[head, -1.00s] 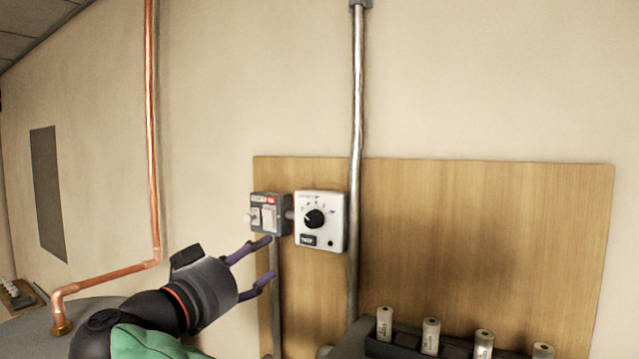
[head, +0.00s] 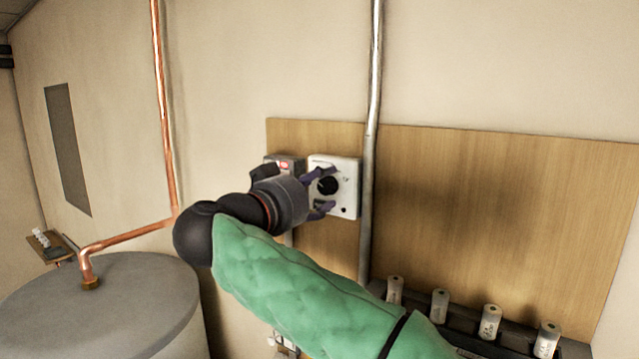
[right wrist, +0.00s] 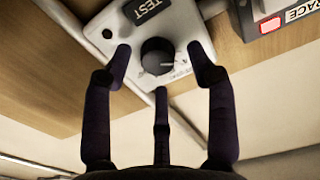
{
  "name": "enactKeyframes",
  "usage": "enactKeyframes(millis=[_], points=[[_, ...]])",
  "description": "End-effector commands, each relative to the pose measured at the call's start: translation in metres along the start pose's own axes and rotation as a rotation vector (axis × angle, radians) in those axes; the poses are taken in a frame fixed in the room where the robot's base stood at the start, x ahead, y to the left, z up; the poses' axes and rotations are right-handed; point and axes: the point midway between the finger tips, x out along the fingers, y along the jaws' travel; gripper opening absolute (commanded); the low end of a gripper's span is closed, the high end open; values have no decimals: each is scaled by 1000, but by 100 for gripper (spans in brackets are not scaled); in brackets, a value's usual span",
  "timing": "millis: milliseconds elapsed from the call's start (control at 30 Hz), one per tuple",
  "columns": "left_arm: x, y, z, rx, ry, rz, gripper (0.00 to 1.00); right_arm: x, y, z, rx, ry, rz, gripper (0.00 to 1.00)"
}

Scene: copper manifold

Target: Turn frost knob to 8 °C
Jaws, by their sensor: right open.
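The frost knob (head: 327,186) is a black round dial on a white thermostat box (head: 348,170) fixed to a wooden board. My right gripper (head: 326,191) is in front of the box, with its purple fingers apart above and below the knob. In the right wrist view the knob (right wrist: 157,57) lies between the open fingertips (right wrist: 160,62), with a gap on each side. The scale marks beside the knob are too small to read. The box's TEST label (right wrist: 150,7) shows in that view. My left gripper is not in view.
A grey switch box (head: 283,162) with a red label is left of the thermostat, partly behind my gripper. A metal conduit (head: 371,130) runs vertically on the right. A grey tank (head: 100,305) with a copper pipe (head: 163,110) stands left. Several white cylinders (head: 440,305) stand lower right.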

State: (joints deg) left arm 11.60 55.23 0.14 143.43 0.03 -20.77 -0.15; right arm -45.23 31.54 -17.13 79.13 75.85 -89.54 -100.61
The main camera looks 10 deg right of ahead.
Motion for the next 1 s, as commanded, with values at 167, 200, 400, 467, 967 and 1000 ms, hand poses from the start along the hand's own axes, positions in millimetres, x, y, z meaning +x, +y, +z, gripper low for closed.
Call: enactKeyframes(millis=[167,200,400,467,967,1000], points=[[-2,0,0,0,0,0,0,7,0,0,0,0,1,57],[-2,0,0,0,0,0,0,8,0,0,0,0,1,57],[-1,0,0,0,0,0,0,7,0,1,-1,0,0,55],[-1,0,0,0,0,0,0,7,0,1,-1,0,0,38],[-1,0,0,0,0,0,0,7,1,-2,38,4,-1,2],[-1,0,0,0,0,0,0,7,1,-2,52,4,-1,2]])
